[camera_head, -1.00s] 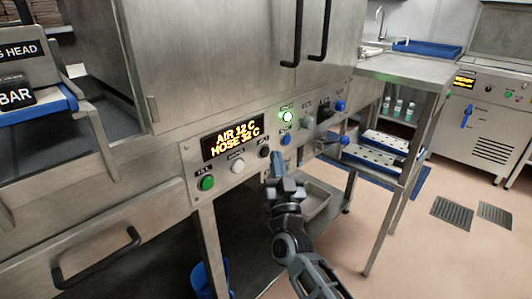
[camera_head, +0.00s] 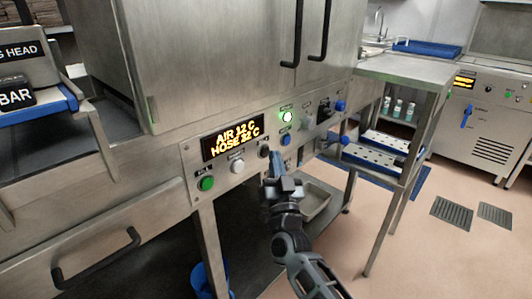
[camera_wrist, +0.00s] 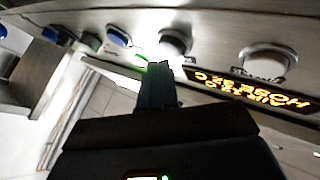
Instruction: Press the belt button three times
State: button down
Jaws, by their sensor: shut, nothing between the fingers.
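My gripper (camera_head: 273,158) is shut and empty, its tips just below and in front of the dark button (camera_head: 264,151) on the steel control panel (camera_head: 190,160). In the wrist view the fingertips (camera_wrist: 157,70) point at the panel close below that dark button (camera_wrist: 175,43); contact cannot be told. Left of it in the head view are a white button (camera_head: 238,166) and a green button (camera_head: 207,183); right of it is a blue button (camera_head: 286,140). The small labels are unreadable, so I cannot tell which is the belt button.
A lit display (camera_head: 233,141) reads AIR 12 C, HOSE 32 C. A green lamp (camera_head: 287,117) glows on the panel, with knobs (camera_head: 325,111) to its right. A metal tray (camera_head: 322,200) sits below. Floor at right is clear around the drain grates (camera_head: 452,212).

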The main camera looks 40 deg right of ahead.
jog(key=shift+w, duration=0.25)
